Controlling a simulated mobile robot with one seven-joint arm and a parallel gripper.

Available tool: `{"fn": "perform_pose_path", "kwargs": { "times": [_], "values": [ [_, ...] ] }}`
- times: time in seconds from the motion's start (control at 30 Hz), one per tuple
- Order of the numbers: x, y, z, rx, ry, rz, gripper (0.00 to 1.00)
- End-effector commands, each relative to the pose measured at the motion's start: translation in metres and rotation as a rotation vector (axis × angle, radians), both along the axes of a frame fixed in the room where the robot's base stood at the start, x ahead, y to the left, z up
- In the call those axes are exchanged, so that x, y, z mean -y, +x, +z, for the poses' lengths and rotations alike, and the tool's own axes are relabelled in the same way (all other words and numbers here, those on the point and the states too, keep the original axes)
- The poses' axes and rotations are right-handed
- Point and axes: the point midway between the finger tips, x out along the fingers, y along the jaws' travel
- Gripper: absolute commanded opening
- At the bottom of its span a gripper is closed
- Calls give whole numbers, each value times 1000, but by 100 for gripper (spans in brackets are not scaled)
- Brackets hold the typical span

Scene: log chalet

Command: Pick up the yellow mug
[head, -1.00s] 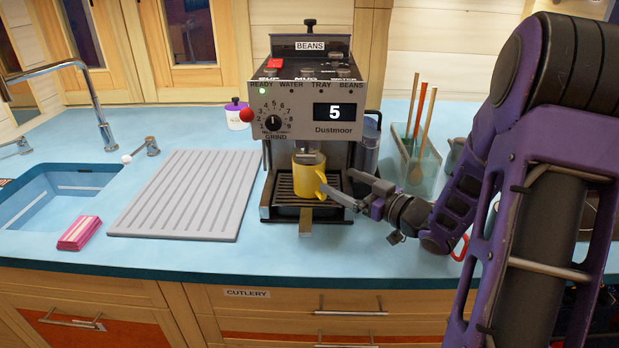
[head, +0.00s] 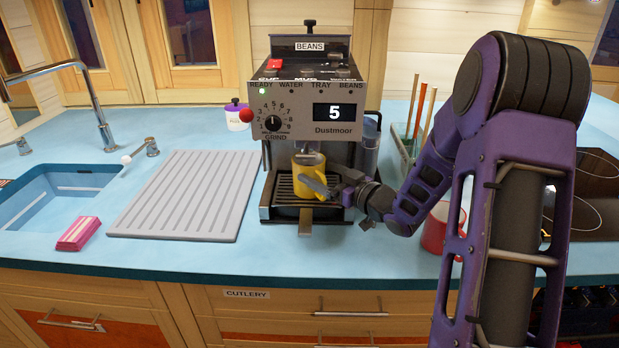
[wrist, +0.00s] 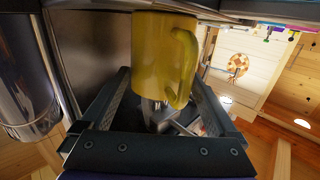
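The yellow mug (head: 308,170) stands upright on the slatted drip tray of the coffee machine, under its spout. In the wrist view the mug (wrist: 160,55) fills the upper middle, with its handle on the right side. My gripper (head: 328,183) is at the mug from the right, one finger crossing in front of its lower part. In the wrist view my gripper (wrist: 160,85) is open, its fingers spread to either side of the mug. I cannot tell whether either finger touches it.
The coffee machine (head: 320,78) stands close above and behind the mug. A grey ribbed drainboard (head: 190,195) lies to the left, beside the sink (head: 58,196). A red mug (head: 434,232) is partly hidden behind my arm. A utensil holder (head: 402,140) stands behind the arm.

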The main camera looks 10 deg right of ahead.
Motion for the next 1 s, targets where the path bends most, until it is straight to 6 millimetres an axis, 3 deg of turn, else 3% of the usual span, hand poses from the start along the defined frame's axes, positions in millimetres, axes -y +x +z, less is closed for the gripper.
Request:
{"fn": "perform_pose_path", "kwargs": {
  "times": [0.07,0.47,0.77,1.0],
  "values": [
    [0,0,0,0,0,0,73],
    [0,0,0,0,0,0,1],
    [0,0,3,4,0,0,0],
    [4,-4,18,3,-1,-2,0]
  ]
}}
